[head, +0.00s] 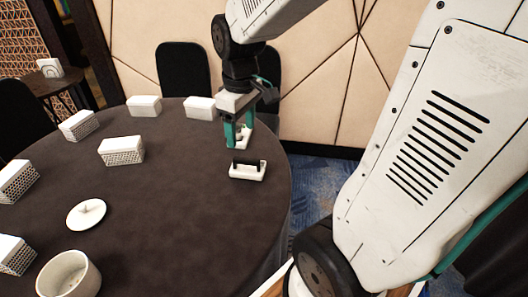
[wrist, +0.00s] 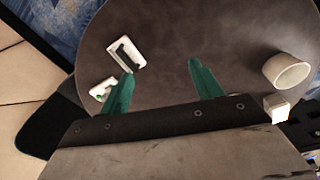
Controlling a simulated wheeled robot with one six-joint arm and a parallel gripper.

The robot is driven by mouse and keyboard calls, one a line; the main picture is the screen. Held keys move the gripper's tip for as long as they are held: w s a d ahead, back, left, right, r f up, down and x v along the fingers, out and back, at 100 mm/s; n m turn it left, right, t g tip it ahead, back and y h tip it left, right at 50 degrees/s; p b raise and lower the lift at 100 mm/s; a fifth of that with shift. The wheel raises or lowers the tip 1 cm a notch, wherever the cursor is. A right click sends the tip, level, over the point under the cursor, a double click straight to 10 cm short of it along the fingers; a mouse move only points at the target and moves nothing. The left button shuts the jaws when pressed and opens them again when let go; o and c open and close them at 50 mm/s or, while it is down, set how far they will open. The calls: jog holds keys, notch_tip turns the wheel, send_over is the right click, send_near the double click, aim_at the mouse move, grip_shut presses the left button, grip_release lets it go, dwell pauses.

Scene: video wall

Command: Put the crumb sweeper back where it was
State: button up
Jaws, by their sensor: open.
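A white block-like piece with a dark bar along its top, which looks like the crumb sweeper (head: 247,172), lies on the dark round table (head: 190,215) near its right edge. In the wrist view the sweeper (wrist: 126,54) is just beyond the left fingertip, apart from it. My gripper (head: 238,130) points down over the table's far right part, behind the sweeper in the head view. In the wrist view my gripper (wrist: 160,70) is open, with only bare tabletop between its green fingers.
A small white item (wrist: 103,88) sits beside the left finger, partly hidden. Several white boxes with patterned sides, such as one box (head: 121,150), stand around the table. A white lid (head: 86,213) and white bowl (head: 69,275) are at the left front. The table's middle is clear.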

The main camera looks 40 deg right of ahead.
jog(key=s+a+r+m, duration=0.2)
jog(key=s+a, duration=0.1)
jog(key=s, duration=0.4)
jog(key=s+a+r+m, duration=0.2)
jog(key=s+a+r, duration=0.1)
jog(key=s, duration=0.5)
jog(key=shift+s+a+t, duration=0.3)
